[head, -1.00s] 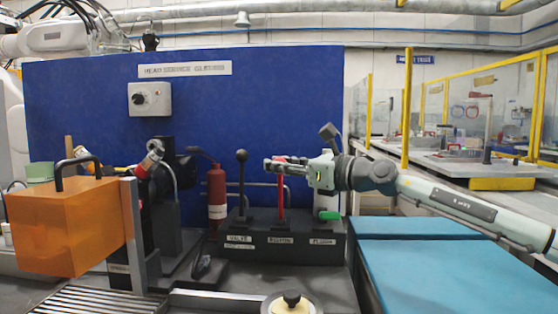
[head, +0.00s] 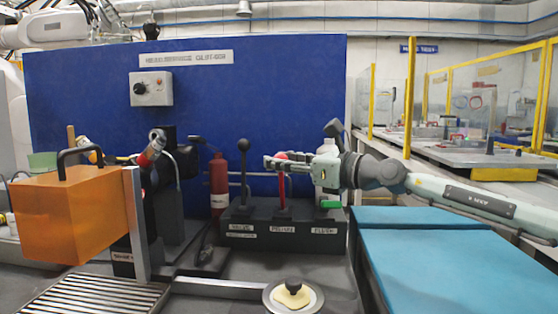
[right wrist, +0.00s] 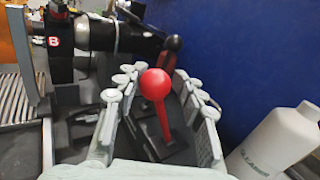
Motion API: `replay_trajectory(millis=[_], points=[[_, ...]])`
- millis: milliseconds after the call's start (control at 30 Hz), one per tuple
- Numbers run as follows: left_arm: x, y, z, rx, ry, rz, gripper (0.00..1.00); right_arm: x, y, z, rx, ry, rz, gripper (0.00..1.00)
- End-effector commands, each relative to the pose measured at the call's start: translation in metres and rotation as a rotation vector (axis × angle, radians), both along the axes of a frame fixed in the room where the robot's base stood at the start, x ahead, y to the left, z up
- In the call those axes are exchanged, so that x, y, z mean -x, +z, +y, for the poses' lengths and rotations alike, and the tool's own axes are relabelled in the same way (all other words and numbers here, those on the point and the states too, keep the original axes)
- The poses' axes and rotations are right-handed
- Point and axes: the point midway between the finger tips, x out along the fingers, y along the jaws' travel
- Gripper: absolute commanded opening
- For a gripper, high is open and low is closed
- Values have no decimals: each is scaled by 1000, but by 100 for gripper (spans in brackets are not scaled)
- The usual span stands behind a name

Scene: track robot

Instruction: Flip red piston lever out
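The red piston lever (head: 282,188) stands roughly upright in the middle slot of the dark lever block (head: 262,240), above a label that seems to read piston. Its red ball knob also shows in the right wrist view (right wrist: 154,84), with the red shaft running down below it. My right gripper (head: 268,163) is at knob height, pointing left. In the right wrist view its two fingers (right wrist: 160,90) stand apart on either side of the knob, with visible gaps. My left gripper is not in view.
A black valve lever (head: 243,172) stands left of the red one, with a red extinguisher-like bottle (head: 218,185) beyond it. A green-handled flush lever (head: 331,204) and a white cleaner bottle (right wrist: 275,142) are to the right. A blue panel (head: 270,90) stands behind.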

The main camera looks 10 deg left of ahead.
Motion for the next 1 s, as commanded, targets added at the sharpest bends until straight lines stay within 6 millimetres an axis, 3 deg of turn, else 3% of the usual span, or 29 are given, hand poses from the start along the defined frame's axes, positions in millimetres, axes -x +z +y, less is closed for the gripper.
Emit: replay_trajectory(millis=[333, 467, 1000], points=[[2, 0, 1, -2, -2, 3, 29, 1, 1, 1, -1, 2, -3, 49], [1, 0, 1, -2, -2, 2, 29, 6, 2, -7, -1, 1, -3, 49], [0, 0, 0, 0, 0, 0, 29, 60, 0, -90, -2, 0, 0, 49]])
